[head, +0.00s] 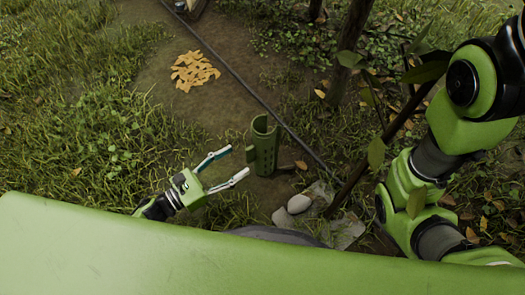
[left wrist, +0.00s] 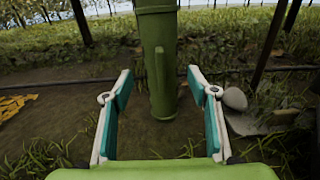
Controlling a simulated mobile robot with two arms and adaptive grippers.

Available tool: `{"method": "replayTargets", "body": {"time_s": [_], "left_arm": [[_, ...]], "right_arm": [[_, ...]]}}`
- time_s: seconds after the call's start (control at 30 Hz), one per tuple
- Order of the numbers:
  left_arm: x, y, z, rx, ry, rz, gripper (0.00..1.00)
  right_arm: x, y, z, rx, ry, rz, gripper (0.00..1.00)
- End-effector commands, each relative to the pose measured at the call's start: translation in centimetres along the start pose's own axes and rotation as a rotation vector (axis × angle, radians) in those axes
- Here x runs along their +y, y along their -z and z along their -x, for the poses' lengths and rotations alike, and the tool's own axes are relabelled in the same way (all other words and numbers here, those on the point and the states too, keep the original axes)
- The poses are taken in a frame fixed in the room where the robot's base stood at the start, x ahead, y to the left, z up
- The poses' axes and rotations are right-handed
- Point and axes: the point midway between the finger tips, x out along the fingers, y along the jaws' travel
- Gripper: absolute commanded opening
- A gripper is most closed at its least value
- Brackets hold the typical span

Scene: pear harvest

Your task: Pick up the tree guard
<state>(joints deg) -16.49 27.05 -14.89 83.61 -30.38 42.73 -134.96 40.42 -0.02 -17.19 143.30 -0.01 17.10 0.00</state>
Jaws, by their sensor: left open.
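The tree guard (head: 264,148) is a green perforated tube standing upright on bare soil in the middle of the head view. In the left wrist view the tree guard (left wrist: 158,70) stands straight ahead, its lower end between and beyond my two fingers. My left gripper (head: 241,163) is open and empty, just left of the guard, with its fingertips pointing at it. In the left wrist view the left gripper (left wrist: 160,88) shows its fingers spread wide, apart from the guard. My right arm stands at the right of the head view, but its gripper is not visible.
A pale round stone (head: 299,204) lies on flat grey slabs (head: 345,232) right of and nearer than the guard. A thin dark hose (head: 243,84) runs diagonally behind it. Yellow leaves (head: 194,71) lie piled further back. Thin trunks (head: 352,45) stand at the right.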

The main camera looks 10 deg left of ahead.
Motion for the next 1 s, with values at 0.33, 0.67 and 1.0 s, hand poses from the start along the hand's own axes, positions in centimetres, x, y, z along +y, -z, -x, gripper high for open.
{"method": "replayTargets", "body": {"time_s": [0.33,0.67,1.0], "left_arm": [[0.0,0.1,-3.3,-0.002,0.001,-0.002,0.53],[-0.1,-0.2,-7.2,-0.002,0.001,-0.001,0.53],[-0.1,-0.3,-7.3,0.000,0.000,0.001,0.27]], "right_arm": [[-0.3,0.5,1.8,-0.004,-0.001,0.000,0.54],[-0.8,1.2,3.8,-0.004,0.000,0.000,0.54],[-0.8,1.2,3.7,-0.004,0.000,-0.001,0.54]]}}
